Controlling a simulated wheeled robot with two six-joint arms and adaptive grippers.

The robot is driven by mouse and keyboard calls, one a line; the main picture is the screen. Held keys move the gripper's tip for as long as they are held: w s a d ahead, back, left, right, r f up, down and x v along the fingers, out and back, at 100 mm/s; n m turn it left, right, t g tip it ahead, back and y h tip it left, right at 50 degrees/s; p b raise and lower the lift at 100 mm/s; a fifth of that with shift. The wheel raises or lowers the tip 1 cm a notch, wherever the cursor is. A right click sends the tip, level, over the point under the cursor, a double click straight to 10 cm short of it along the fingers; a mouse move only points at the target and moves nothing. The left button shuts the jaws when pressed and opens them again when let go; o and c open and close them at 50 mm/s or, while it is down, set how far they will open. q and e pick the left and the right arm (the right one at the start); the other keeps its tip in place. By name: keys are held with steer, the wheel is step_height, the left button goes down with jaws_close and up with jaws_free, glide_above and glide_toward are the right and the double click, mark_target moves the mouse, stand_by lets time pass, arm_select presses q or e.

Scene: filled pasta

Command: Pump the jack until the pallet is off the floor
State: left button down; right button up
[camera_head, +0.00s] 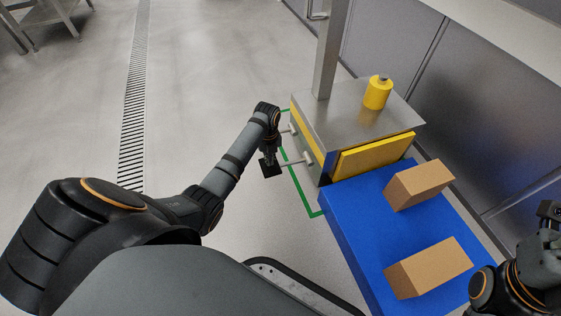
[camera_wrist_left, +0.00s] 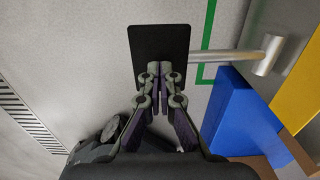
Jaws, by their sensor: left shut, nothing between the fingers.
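The jack is a steel-topped unit (camera_head: 335,112) with yellow panels. A metal bar (camera_head: 293,162) sticks out of its left side and ends in a flat black pedal pad (camera_wrist_left: 140,35); the bar also shows in the left wrist view (camera_wrist_left: 225,57). My left gripper (camera_head: 268,157) is shut and empty, with its fingertips over the near part of the pad (camera_wrist_left: 160,70). I cannot tell whether they touch it. The blue pallet (camera_head: 350,220) lies beside the jack; the gap under it is not visible. My right gripper (camera_head: 550,212) is partly in view at the right edge.
Two brown cartons (camera_head: 420,184) (camera_head: 430,267) lie on the pallet. A yellow cylinder (camera_head: 378,93) stands on the jack's top near a steel post (camera_head: 330,50). Green lines (camera_head: 300,190) mark the floor. Grey cabinets stand behind; the floor left of the pedal is clear.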

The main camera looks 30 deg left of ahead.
arm_select(q)
steer(key=shift+f+b, duration=1.65)
steer(key=shift+f, duration=1.8)
step_height(320, 180, up, 7)
steer(key=p, duration=0.8)
steer(key=shift+r+p, duration=0.1)
steer(key=shift+p, duration=0.3)
steer(key=shift+f, duration=0.2)
